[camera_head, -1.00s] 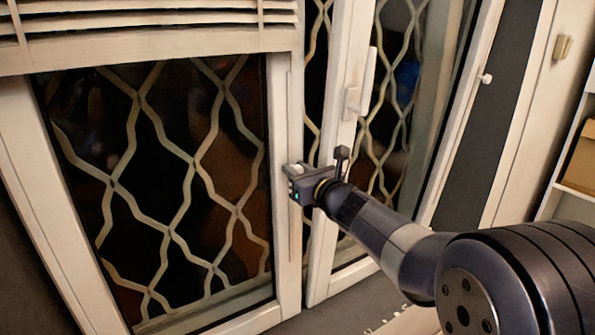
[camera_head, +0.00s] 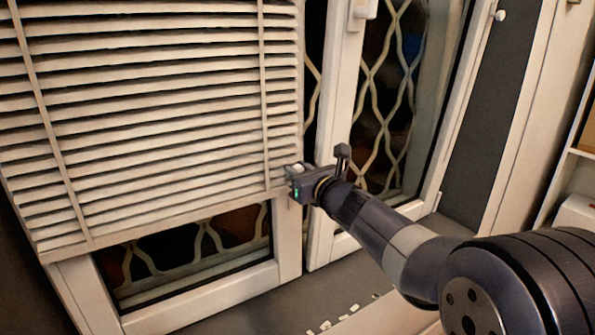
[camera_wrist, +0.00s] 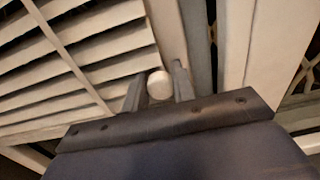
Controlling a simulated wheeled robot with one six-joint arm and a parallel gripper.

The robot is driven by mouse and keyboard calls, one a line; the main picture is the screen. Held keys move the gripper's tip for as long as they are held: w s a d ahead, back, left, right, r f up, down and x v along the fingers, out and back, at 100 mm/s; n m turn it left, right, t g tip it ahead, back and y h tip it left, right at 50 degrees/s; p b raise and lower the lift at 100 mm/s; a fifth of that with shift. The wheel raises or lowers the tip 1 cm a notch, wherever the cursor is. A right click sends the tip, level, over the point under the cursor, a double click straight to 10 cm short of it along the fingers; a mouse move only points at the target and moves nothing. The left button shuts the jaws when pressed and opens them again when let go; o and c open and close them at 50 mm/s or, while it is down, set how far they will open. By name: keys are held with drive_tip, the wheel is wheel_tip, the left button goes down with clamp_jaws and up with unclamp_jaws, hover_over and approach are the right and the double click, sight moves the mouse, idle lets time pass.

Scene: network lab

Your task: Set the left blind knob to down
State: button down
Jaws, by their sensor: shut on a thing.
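The left blind (camera_head: 160,120) is white and slatted and covers most of the left window, with its bottom rail (camera_head: 170,218) above a strip of bare pane. My gripper (camera_head: 293,171) is at the blind's lower right edge, by the window frame. In the wrist view, the left blind knob (camera_wrist: 159,85) is round and white and sits between the two fingers of my gripper (camera_wrist: 159,88). The gripper is shut on the knob. In the head view the knob is mostly hidden by the gripper.
A second window (camera_head: 385,110) with a wavy lattice stands to the right, with a white handle (camera_head: 362,12) at its top left. Another small white knob (camera_head: 500,15) is at the upper right. White shelving (camera_head: 572,180) stands at the far right.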

wheel_tip(320, 180, down, 9)
drive_tip(key=b, duration=0.7)
drive_tip(key=c, duration=1.5)
unclamp_jaws()
drive_tip(key=shift+o, duration=1.3)
drive_tip(key=shift+r, duration=0.15)
drive_tip(key=shift+s+d, duration=0.1)
drive_tip(key=p+v, duration=0.1)
drive_tip(key=v, duration=0.9)
drive_tip(key=shift+s+d, duration=0.2)
drive_tip(key=shift+s, duration=0.05)
